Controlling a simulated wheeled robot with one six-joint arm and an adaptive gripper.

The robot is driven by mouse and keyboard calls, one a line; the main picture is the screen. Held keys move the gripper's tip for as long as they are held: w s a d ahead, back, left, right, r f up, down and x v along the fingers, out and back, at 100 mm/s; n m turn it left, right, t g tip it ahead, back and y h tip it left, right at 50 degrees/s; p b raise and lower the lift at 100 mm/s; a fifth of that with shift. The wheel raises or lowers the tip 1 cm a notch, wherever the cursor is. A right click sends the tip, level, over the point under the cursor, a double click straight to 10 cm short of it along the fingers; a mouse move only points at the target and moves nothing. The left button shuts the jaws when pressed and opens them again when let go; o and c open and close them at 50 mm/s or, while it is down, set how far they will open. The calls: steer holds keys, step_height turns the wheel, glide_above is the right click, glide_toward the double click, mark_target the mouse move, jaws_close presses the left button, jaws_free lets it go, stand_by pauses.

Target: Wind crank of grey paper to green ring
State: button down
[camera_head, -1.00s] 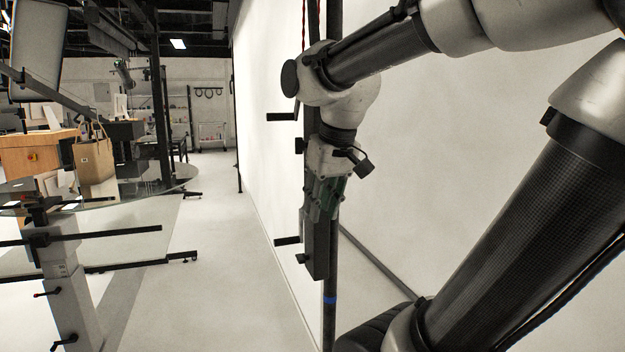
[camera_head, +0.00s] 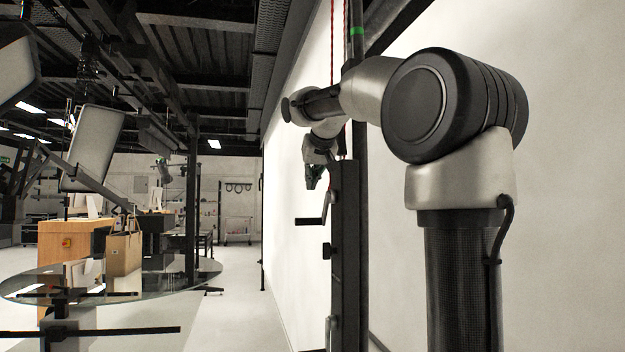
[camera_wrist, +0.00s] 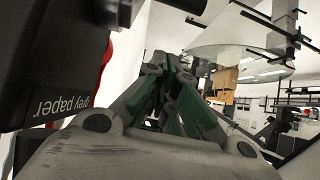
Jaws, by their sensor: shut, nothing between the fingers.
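A dark box labelled "grey paper" (camera_wrist: 72,103) is at the left in the wrist view, its lettering upside down. A crank with a black handle (camera_head: 308,221) sticks out left from the dark upright column (camera_head: 345,255) in the head view. The green ring (camera_head: 356,31) is around the dark pole near the top of the head view. My gripper (camera_head: 315,180) is above the crank handle and left of the column's top, apart from the handle. The wrist view shows its green-sided fingers (camera_wrist: 168,72) shut and empty, beside the labelled box.
A red cord (camera_head: 333,60) hangs beside the pole, against the large pale wall (camera_head: 292,200). A round glass turntable (camera_head: 190,275) with a paper bag (camera_head: 123,254) stands at the left.

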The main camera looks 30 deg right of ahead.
steer(key=shift+w+d+f, duration=0.15)
steer(key=shift+w+f, duration=0.35)
steer(key=shift+f, duration=0.75)
steer(key=shift+w+d+f, duration=0.1)
steer(key=shift+w+f, duration=0.45)
steer(key=shift+f, duration=0.7)
steer(key=shift+w+d+f, duration=0.15)
steer(key=shift+w+f, duration=0.35)
steer(key=shift+f, duration=0.75)
steer(key=shift+s+f+g, duration=0.15)
steer(key=shift+f+g, duration=0.1)
steer(key=shift+g, duration=0.45)
